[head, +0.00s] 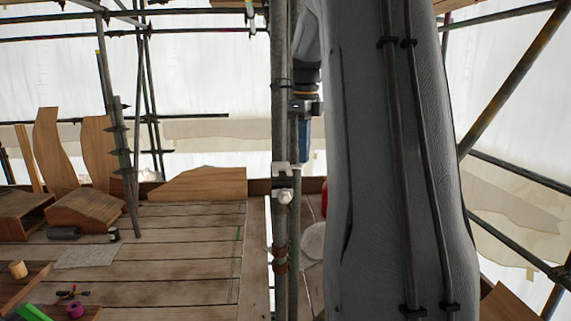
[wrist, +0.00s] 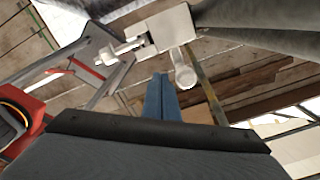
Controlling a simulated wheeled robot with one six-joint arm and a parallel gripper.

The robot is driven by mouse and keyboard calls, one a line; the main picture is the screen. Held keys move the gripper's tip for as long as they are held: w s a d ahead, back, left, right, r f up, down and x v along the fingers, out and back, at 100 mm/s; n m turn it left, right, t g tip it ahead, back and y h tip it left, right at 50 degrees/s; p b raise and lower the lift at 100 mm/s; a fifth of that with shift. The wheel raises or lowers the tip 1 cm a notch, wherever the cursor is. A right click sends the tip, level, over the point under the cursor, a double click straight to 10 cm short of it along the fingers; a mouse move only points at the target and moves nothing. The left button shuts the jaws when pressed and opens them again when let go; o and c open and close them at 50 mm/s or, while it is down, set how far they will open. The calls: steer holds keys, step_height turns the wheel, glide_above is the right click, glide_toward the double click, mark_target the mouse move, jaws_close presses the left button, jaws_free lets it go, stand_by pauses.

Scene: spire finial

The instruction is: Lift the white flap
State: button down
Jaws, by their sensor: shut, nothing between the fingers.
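A white metal fitting (head: 285,168) sits on the upright scaffold pole in the head view. It also shows at the top of the wrist view (wrist: 166,28), with a bolt-like piece (wrist: 122,48) on its left and a rounded white piece (wrist: 184,70) hanging below. I cannot tell for sure which part is the flap. My gripper's blue fingers (wrist: 161,80) are shut together and empty, pointing toward the fitting. In the head view my gripper (head: 304,158) is just right of the pole, near the fitting's height. I cannot tell whether it touches the fitting.
The upright pole (head: 280,110) stands close left of my gripper. My grey arm hides much of the right side. A plank deck (head: 185,260) lies left, with wooden boards (head: 60,150) and small tools. A red item (wrist: 22,115) shows at left in the wrist view.

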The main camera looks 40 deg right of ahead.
steer(key=shift+f+b, duration=0.3)
steer(key=shift+f, duration=0.6)
steer(key=shift+f, duration=0.35)
steer(key=shift+f, duration=0.2)
steer(key=shift+w+d, duration=0.1)
steer(key=shift+w, duration=0.1)
steer(key=shift+w+d+r, duration=0.1)
steer(key=shift+w+d, duration=0.1)
steer(key=shift+w, duration=0.1)
steer(key=shift+w+d+r+p, duration=0.15)
steer(key=shift+w+d+p, duration=0.15)
steer(key=shift+w+p, duration=0.25)
